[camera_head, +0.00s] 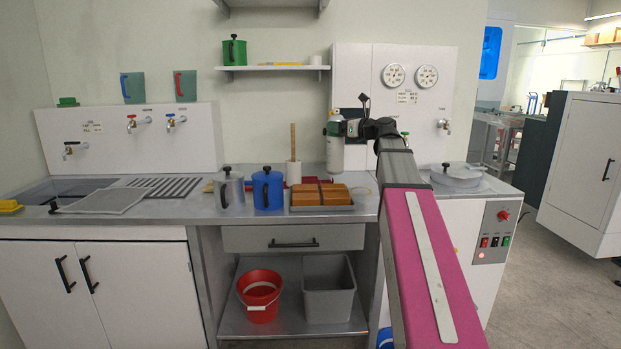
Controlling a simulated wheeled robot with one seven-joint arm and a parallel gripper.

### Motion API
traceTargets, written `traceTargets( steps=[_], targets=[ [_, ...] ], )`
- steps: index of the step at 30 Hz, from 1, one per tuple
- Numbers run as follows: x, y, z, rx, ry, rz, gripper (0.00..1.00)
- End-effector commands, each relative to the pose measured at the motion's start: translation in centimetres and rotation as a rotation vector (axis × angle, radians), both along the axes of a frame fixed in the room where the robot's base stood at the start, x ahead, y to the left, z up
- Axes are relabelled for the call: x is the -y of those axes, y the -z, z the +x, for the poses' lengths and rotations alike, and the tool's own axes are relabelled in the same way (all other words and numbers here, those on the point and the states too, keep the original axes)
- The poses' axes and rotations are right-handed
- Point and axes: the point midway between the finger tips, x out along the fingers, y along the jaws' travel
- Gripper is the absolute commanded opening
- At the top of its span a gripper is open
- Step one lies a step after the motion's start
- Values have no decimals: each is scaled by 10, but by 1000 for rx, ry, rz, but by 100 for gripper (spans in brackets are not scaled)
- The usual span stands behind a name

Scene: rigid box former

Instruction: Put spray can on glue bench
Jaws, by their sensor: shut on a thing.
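The spray can (335,152) is a pale upright cylinder with a dark top, in front of the white gauge panel. My gripper (338,128) is shut on it near its top. The can's base looks above the bench top, but its exact height is hard to tell. A metal-topped bench (340,215) with a drawer and lower shelf lies below; I cannot tell whether it is the one called the glue bench. My pink arm reaches in from the lower right and hides part of the bench's right side.
On the bench stand a grey jug (231,190), a blue jug (267,188), a paper roll on a wooden stick (293,170) and a tray of orange-brown blocks (318,195). A round lidded pan (456,177) sits at right. A sink (70,188) is at left.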

Motion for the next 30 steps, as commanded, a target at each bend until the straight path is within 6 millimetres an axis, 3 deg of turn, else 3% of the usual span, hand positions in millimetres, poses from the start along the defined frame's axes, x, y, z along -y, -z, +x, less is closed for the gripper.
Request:
traceTargets(
  steps=[16,25,30],
  targets=[
    [87,58,49,0,2,1,13],
    [98,72,53,1,0,1,13],
    [98,93,52,-1,1,2,13]
  ],
)
